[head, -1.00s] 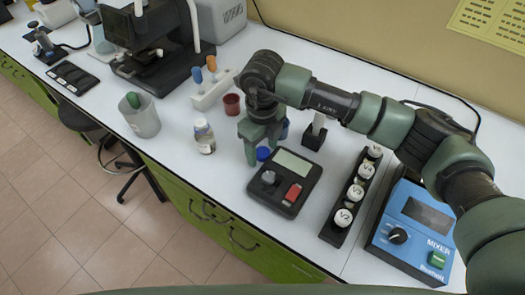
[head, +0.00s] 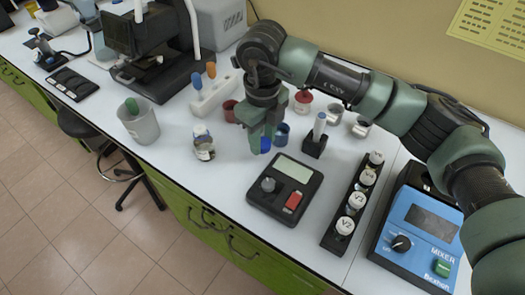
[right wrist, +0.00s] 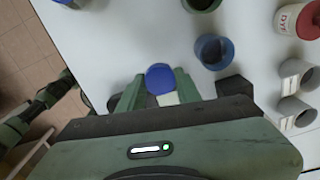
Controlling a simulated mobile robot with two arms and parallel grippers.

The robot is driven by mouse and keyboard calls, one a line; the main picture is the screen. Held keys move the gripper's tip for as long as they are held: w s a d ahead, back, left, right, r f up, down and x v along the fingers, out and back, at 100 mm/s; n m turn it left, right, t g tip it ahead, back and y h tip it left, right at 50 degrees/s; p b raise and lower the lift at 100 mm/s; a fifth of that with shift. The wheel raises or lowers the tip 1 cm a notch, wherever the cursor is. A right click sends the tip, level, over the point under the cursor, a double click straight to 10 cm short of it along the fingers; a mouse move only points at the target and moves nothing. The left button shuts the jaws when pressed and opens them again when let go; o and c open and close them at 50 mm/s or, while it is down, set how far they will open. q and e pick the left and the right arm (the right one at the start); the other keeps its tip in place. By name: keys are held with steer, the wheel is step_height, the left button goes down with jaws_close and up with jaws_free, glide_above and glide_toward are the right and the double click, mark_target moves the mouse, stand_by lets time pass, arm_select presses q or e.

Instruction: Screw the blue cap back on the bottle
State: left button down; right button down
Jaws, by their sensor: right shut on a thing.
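In the right wrist view, the round blue cap (right wrist: 159,76) sits between the fingertips of the right gripper (right wrist: 157,92). The small labelled bottle (head: 203,148) stands on the bench to the left of the gripper, with a clear gap between them. Its top is small and pale, and I cannot make out its mouth. I see no left gripper in the head view.
A black scale (head: 286,187) lies in front of the gripper. A black rack with white-capped vials (head: 345,226) and a blue mixer (head: 417,232) stand right. A grey beaker (head: 139,121) and a white rack (head: 214,94) stand left. A blue cup (head: 282,134) is close by.

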mark_target(262, 143)
step_height(262, 143, up, 14)
steer(key=b, duration=0.1)
steer(key=shift+f+b, duration=0.2)
steer(key=shift+b, duration=0.2)
